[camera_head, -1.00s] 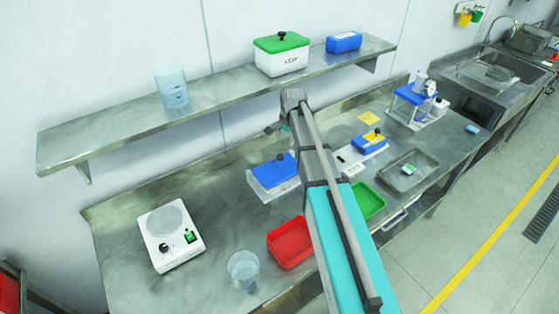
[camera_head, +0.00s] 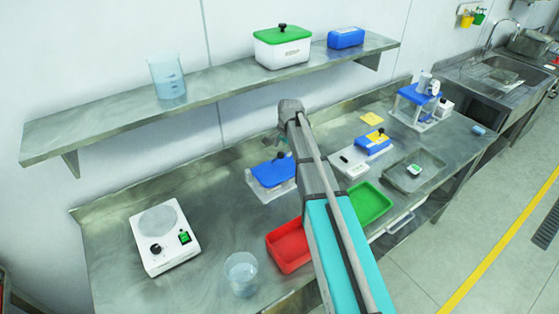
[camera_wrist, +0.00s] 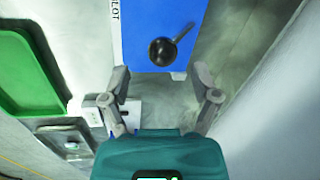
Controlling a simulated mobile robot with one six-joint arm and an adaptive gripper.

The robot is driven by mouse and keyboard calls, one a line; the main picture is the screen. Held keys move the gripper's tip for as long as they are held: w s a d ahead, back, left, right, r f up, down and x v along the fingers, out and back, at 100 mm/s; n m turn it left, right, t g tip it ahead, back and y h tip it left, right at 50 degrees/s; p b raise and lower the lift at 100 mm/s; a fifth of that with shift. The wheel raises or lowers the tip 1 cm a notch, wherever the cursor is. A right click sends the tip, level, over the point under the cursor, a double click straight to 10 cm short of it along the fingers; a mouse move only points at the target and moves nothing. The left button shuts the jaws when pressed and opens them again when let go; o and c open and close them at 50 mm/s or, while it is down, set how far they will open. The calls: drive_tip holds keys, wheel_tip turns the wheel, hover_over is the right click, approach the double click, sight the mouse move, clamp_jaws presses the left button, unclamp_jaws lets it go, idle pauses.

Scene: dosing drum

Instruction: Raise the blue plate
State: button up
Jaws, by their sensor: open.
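A blue plate (camera_head: 272,173) with a dark knob sits on a low pale stand near the back of the steel bench in the head view. In the wrist view the blue plate (camera_wrist: 140,28) fills the top middle, with its black knob (camera_wrist: 162,52) and stalk showing. My gripper (camera_head: 281,141) is above this plate, apart from it. In the wrist view my gripper (camera_wrist: 162,80) is open and empty, and the knob lies just beyond its spread fingertips, roughly between them in line. My arm crosses in front of the bench.
A red tray (camera_head: 285,247) and green tray (camera_head: 372,203) flank my arm. A second blue piece with a knob (camera_head: 374,143) and a blue-topped gauge stand (camera_head: 420,96) are to the right. A shelf (camera_head: 215,87) overhangs the back. A beaker (camera_head: 240,273) stands in front.

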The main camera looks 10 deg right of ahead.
sight(282, 154)
drive_tip(key=shift+w+a+f+b, duration=0.1)
drive_tip(key=shift+w+f+b, duration=0.05)
drive_tip(key=shift+f+b, duration=0.8)
drive_tip(key=shift+w+a+f+b, duration=0.1)
drive_tip(key=shift+w+f+b, duration=0.05)
drive_tip(key=shift+f+b, duration=0.75)
drive_tip(key=shift+f, duration=0.2)
clamp_jaws()
drive_tip(key=shift+a, duration=0.4)
drive_tip(key=shift+d, duration=0.25)
drive_tip(key=shift+w+d+r+p, duration=0.1)
drive_tip(key=shift+w+d+p, duration=0.1)
drive_tip(key=shift+d+p, duration=0.1)
